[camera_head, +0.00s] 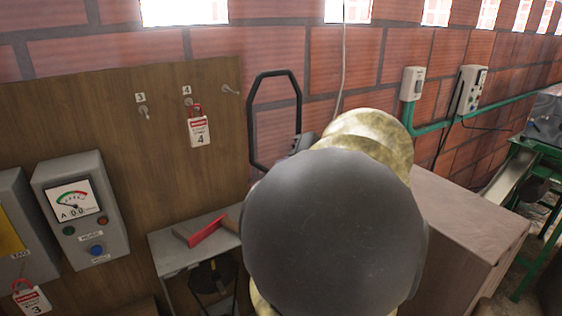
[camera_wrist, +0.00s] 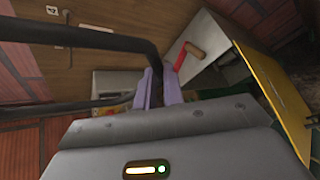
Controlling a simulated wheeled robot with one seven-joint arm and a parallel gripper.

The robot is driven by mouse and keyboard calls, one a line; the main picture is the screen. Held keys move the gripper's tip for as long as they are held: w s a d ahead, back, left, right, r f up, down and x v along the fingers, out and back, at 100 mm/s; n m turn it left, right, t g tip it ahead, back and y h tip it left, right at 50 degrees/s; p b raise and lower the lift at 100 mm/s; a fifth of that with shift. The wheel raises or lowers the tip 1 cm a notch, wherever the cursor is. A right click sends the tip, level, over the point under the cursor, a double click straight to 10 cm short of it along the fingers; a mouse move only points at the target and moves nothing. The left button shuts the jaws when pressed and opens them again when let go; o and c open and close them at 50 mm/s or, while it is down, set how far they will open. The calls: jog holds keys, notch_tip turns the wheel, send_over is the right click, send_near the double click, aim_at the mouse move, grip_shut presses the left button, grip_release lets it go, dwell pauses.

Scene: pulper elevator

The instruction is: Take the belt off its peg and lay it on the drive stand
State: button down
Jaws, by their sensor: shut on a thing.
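The belt (camera_head: 275,122) is a black rounded loop, held upright in front of the brick wall in the head view. In the wrist view the belt (camera_wrist: 95,38) runs in from the left to my gripper (camera_wrist: 157,78), whose pale purple fingers are shut on it. In the head view my arm hides most of the gripper. A bare peg (camera_head: 230,90) sticks out of the wooden board just left of the belt, which hangs clear of it. A low grey stand (camera_head: 165,247), perhaps the drive stand, is below the board, with a dark round part under its top.
A red tool with a wooden handle (camera_head: 203,231) lies on the grey stand. A danger tag numbered 4 (camera_head: 199,130) hangs from another peg. A meter box (camera_head: 80,210) stands left. A wooden cabinet (camera_head: 470,215) is at right, partly behind my arm.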

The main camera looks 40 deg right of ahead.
jog(key=shift+s+a, duration=0.25)
jog(key=shift+s, duration=0.15)
jog(key=shift+d, duration=0.15)
dwell(0.4)
